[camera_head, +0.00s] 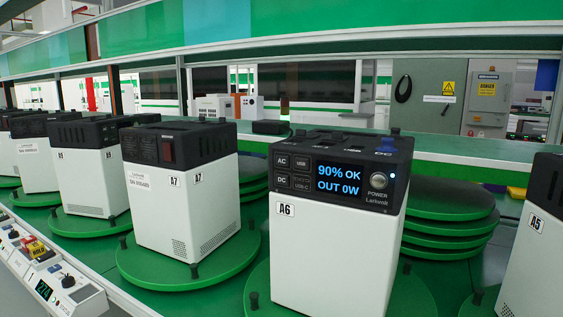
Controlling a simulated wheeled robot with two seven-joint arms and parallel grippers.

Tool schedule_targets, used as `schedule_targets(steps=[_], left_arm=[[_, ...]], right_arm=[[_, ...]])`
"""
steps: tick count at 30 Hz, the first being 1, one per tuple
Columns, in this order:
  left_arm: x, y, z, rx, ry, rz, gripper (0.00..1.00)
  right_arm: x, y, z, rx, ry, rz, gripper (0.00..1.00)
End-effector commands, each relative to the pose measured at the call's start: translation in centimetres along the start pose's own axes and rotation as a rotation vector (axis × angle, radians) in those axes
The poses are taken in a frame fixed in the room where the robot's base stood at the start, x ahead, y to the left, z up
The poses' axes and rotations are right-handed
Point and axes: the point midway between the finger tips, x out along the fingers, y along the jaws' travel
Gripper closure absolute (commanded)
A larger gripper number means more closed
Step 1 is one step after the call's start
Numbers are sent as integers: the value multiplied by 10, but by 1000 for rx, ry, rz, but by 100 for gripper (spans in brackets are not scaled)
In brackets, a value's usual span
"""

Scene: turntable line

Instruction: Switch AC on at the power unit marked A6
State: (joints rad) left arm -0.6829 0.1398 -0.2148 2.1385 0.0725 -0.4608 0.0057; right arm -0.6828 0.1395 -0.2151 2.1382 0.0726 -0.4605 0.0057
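The power unit marked A6 (335,225) stands upright in the centre foreground on a green round turntable (412,300). It has a white body and a black top part. Its front panel holds a lit display (339,179) reading "90% OK" and "OUT 0W". Left of the display is the AC button (282,162), with DC (282,181) below it and USB buttons beside them. A round POWER button (378,181) sits right of the display, with a small lit dot near it. Neither of my grippers is in view.
Unit A7 (185,200) stands on its turntable to the left, with more units beyond it. Unit A5 (537,250) is at the right edge. Stacked green discs (450,215) lie behind A6. A control box (50,280) is on the front rail at lower left.

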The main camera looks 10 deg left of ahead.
Motion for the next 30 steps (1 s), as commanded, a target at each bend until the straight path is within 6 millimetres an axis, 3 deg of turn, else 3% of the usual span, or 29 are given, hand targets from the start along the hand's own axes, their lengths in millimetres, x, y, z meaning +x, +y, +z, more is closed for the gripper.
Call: schedule_targets(steps=[2, 5, 6, 30], left_arm=[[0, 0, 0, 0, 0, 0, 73], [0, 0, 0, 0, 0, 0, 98], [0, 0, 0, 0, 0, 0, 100], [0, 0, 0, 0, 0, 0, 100]], right_arm=[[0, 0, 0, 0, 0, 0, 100], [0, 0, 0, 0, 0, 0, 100], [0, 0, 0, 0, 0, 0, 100], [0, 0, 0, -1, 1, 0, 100]])
